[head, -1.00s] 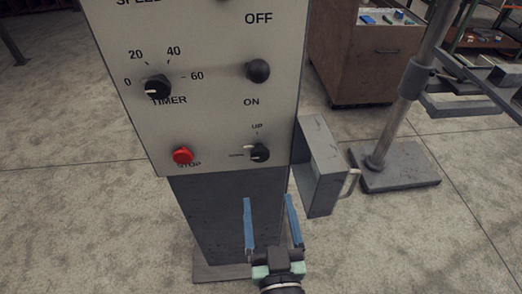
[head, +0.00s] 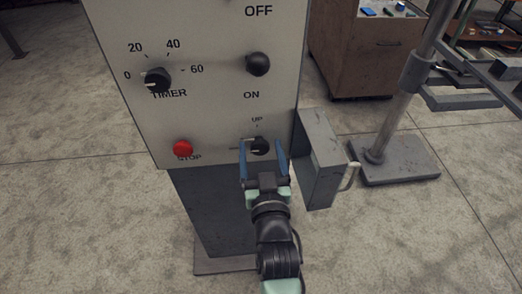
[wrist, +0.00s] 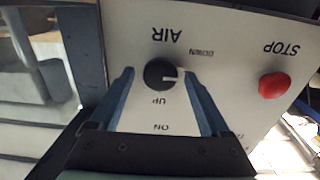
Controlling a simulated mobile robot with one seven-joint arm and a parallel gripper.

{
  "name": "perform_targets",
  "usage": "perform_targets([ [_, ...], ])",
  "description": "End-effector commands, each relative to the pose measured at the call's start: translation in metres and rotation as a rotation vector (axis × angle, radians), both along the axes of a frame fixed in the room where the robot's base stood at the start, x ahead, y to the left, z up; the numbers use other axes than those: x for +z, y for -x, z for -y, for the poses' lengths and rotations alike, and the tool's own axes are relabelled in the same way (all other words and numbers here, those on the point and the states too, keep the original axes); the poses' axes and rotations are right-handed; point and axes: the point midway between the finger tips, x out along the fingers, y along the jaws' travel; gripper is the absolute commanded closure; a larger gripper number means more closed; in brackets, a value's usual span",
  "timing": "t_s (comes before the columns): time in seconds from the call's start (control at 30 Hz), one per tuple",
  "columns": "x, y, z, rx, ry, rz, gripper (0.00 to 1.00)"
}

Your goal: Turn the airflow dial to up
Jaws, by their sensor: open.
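The airflow dial (head: 260,146) is a round black knob at the lower right of the pale control panel (head: 215,110). In the wrist view the same dial (wrist: 155,72) has a white mark pointing right, on the side of the DOWN label (wrist: 195,52). The UP label (head: 257,119) is above the dial in the head view. My gripper (head: 262,147) is open, with one blue finger on each side of the dial. In the wrist view the fingertips (wrist: 157,76) flank the knob, with gaps visible. I cannot tell whether they reach past its face.
A red STOP button (head: 183,148) is left of the dial, and a black ON/OFF knob (head: 258,64) is above it. The timer dial (head: 156,80) is at upper left. A grey box with a handle (head: 320,160) sticks out close to the right.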

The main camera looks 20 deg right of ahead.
Motion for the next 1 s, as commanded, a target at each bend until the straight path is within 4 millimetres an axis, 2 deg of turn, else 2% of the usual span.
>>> perform_targets([
  [0.17, -0.0001, 0.0001, -0.0001, 0.000, 0.000, 0.000, 0.19],
  [0.6, -0.0001, 0.0003, -0.0002, 0.000, 0.001, 0.000, 0.97],
  [0.63, -0.0001, 0.0003, -0.0002, 0.000, 0.001, 0.000, 1.00],
  [1.0, 0.0002, 0.0004, 0.0001, 0.000, -0.060, 0.017, 1.00],
])
